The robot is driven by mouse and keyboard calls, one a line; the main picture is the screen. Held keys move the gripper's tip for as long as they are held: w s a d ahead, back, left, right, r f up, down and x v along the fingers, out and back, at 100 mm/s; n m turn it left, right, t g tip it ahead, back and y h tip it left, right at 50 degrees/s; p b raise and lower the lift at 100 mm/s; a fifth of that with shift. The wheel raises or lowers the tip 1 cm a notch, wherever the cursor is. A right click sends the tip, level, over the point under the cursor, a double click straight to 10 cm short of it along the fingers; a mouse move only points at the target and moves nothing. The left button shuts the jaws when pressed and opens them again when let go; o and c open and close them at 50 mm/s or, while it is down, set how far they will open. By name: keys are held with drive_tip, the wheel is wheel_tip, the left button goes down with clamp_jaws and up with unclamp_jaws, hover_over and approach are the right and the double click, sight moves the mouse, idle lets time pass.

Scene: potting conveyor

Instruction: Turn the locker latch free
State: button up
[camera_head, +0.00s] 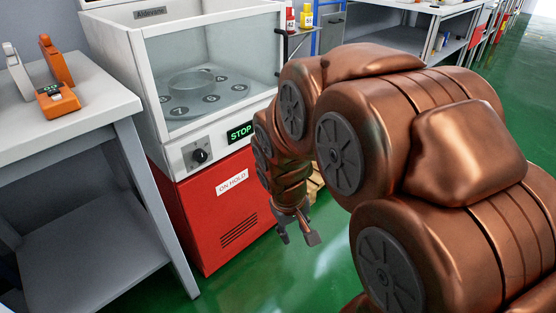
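My gripper (298,239) hangs low in front of the red cabinet's right side, pointing down. Its two fingers are spread apart with nothing visible between them. I cannot make out a locker latch for certain.
A white glass-fronted machine (158,154) with a black knob (200,156) and a green STOP display (240,132) sits over a red base (226,221) labelled ON HOLD. Green floor is open at the right.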

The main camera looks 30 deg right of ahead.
drive_tip(key=w+d+f+n+t+y+b, duration=0.25)
drive_tip(key=w+d+f+t, duration=0.25)
drive_tip(key=w+d+t, duration=0.65)
drive_tip(key=w+d+f+n+t+y+b, duration=0.1)
drive_tip(key=w+d+f+t+y, duration=0.55)
drive_tip(key=w, duration=0.75)
drive_tip(key=w+r+h+b, duration=0.2)
drive_tip(key=w+h, duration=0.1)
drive_tip(key=w, duration=0.4)
drive_tip(key=shift+w+g, duration=0.35)
drive_tip(key=shift+g, duration=0.05)
drive_tip(key=shift+a, duration=0.1)
drive_tip(key=shift+r, duration=0.1)
clamp_jaws()
